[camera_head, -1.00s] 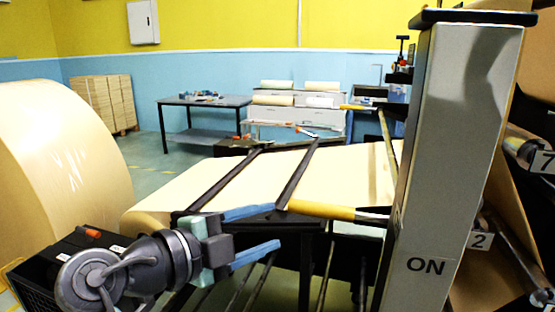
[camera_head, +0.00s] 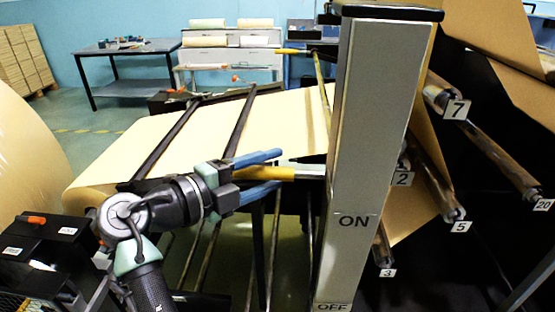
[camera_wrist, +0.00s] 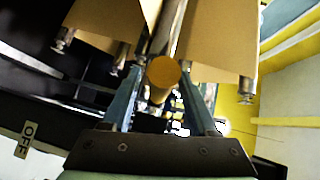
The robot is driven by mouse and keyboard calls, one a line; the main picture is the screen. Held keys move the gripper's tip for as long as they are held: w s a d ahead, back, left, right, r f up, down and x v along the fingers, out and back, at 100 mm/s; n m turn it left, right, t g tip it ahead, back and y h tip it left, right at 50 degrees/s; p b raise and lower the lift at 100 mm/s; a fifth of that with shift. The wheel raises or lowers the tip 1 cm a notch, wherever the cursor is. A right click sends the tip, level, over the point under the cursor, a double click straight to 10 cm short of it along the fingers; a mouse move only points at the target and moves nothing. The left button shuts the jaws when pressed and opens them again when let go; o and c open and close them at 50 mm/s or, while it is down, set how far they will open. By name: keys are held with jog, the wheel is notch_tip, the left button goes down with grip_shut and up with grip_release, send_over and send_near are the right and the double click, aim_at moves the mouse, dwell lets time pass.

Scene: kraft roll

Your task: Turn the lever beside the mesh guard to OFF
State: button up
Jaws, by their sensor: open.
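A yellow lever handle (camera_head: 300,174) sticks out level to the left from the grey post (camera_head: 362,150). The post carries an ON label (camera_head: 355,221) below the lever and an OFF label (camera_head: 332,307) at the picture's bottom edge. My gripper (camera_head: 279,170) is open, with one blue finger above the handle and one below it. In the wrist view, the round yellow handle end (camera_wrist: 163,72) shows between the two fingers, apparently with gaps on both sides. The OFF label (camera_wrist: 30,141) also shows at the lower left there. I cannot make out a mesh guard.
A paper-covered table (camera_head: 150,135) with dark bars lies behind my arm. A second yellow handle (camera_head: 295,51) is farther back. Numbered rollers (camera_head: 440,185) and hanging brown paper stand right of the post. A black crate (camera_head: 45,245) is at lower left.

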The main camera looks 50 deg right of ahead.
jog(key=shift+d+f, duration=0.2)
jog(key=shift+d, duration=1)
grip_shut()
dwell(0.6)
